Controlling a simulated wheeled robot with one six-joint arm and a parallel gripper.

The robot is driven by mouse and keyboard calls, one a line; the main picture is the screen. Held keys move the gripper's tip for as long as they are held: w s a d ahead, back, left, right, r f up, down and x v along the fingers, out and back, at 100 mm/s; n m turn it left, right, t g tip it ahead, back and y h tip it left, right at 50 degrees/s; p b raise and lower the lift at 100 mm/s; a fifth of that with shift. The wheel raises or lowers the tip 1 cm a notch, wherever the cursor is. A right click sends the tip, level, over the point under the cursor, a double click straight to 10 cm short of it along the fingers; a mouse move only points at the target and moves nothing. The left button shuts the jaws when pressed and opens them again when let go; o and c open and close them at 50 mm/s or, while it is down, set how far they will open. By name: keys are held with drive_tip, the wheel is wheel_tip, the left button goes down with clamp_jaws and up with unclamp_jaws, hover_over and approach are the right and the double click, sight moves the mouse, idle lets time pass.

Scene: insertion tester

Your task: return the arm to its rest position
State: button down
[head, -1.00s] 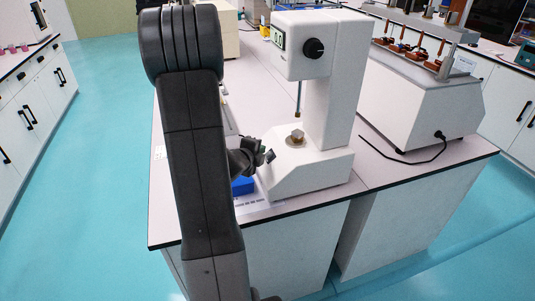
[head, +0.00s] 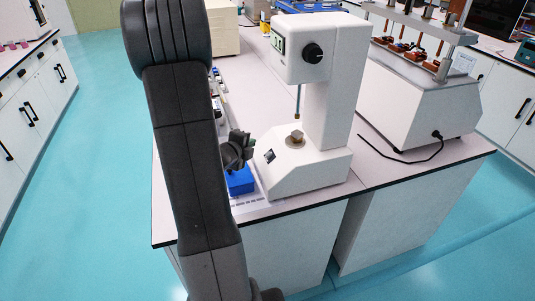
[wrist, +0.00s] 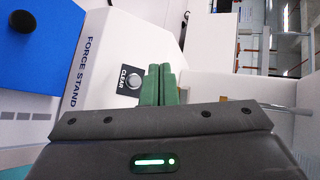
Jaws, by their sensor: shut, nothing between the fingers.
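My gripper (head: 249,141) is in front of the left side of the white insertion tester (head: 328,100) in the head view, above a blue box. In the wrist view my gripper (wrist: 157,84) has its two green fingers together with nothing held. Behind the fingers is the tester's white base (wrist: 105,50), with the words FORCE STAND and a round CLEAR button (wrist: 132,82). My dark arm stands upright across the left of the head view and hides part of the bench.
The blue box (head: 241,182) sits on the bench (head: 262,208) left of the tester. A small metal piece (head: 297,137) rests on the tester's base under its probe. A larger white machine (head: 420,105) with a black cable stands at right. Open floor (head: 100,150) lies left.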

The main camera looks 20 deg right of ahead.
drive_tip(key=shift+f, duration=0.1)
drive_tip(key=a+r+p, duration=0.2)
drive_tip(key=r+p, duration=0.1)
drive_tip(key=p, duration=0.1)
drive_tip(key=shift+a, duration=0.3)
idle(0.6)
drive_tip(key=shift+d+f, duration=0.1)
drive_tip(key=d+f+b, duration=0.1)
drive_tip(key=f+b, duration=0.1)
drive_tip(key=d+f+b, duration=0.2)
drive_tip(key=b, duration=0.1)
drive_tip(key=shift+d+f, duration=0.2)
drive_tip(key=shift+d, duration=0.1)
